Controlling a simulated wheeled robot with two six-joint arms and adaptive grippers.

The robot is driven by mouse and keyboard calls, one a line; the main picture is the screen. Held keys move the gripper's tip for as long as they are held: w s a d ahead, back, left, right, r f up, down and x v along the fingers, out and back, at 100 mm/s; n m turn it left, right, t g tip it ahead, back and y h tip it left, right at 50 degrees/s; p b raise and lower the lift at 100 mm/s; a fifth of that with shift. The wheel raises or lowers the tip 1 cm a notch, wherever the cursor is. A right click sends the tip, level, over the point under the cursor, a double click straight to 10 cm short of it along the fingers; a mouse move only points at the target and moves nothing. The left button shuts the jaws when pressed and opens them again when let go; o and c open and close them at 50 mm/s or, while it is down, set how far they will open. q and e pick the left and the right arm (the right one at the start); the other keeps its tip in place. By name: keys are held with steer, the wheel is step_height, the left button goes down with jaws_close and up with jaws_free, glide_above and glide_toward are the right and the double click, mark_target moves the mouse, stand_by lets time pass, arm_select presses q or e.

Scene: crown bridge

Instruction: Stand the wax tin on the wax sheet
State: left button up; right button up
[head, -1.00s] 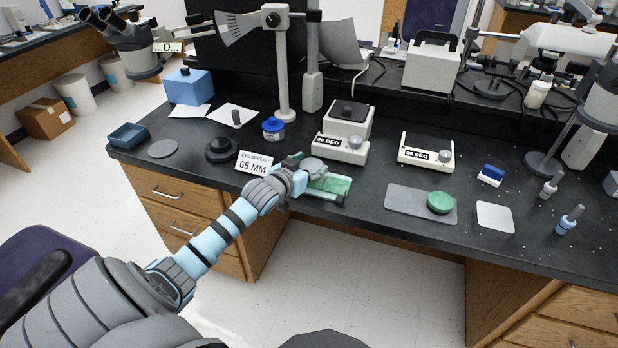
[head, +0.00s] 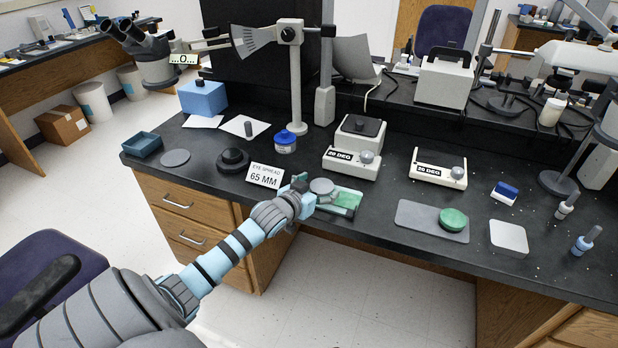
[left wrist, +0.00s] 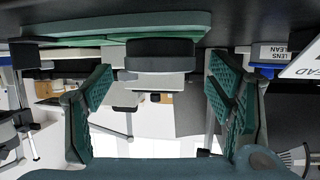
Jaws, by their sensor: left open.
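The wax tin, a round grey tin (head: 322,186), sits at the left part of the green wax sheet (head: 347,200) near the bench's front edge. In the left wrist view, which is upside down, the tin (left wrist: 160,48) is upright, and its base appears to meet the green sheet (left wrist: 75,41). My left gripper (head: 307,193) is around the tin from the front left. In the wrist view its two teal fingers (left wrist: 158,98) are spread wide, with a gap on each side of the tin. My right gripper is not in view.
A "65 MM" sign (head: 265,176) stands close left of my gripper. Behind are a blue-lidded jar (head: 285,143) and a "20 DEG" block (head: 350,162). A grey plate (head: 412,216) with a green disc (head: 453,219) lies to the right. Bare bench lies between the sheet and this plate.

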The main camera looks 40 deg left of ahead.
arm_select(q)
steer(key=p+v, duration=0.4)
steer(key=v, duration=0.7)
steer(key=s+f+g, duration=0.3)
steer(key=s+f, duration=0.3)
steer(key=f, duration=0.4)
steer(key=s+f+g, duration=0.2)
steer(key=s+f, duration=0.4)
steer(key=f, duration=0.4)
steer(key=s+f+g, duration=0.3)
steer(key=s+f, duration=0.3)
steer(key=f, duration=0.4)
steer(key=s+d+f+g, duration=0.1)
steer(key=s+d+f, duration=0.3)
steer(key=s, duration=0.2)
steer(key=s+d+f+m+g+h, duration=0.1)
steer(key=s+d+f+g, duration=0.1)
steer(key=s+d+f, duration=0.2)
steer(key=s+d+f+m+g, duration=0.1)
steer(key=s+d+f, duration=0.3)
steer(key=s, duration=0.6)
steer(key=shift+s+d+g+h, duration=0.2)
steer(key=shift+d+g+h, duration=0.1)
steer(key=shift+d, duration=0.6)
step_height(320, 180, up, 3)
steer(key=p, duration=0.3)
steer(key=shift+p, duration=0.3)
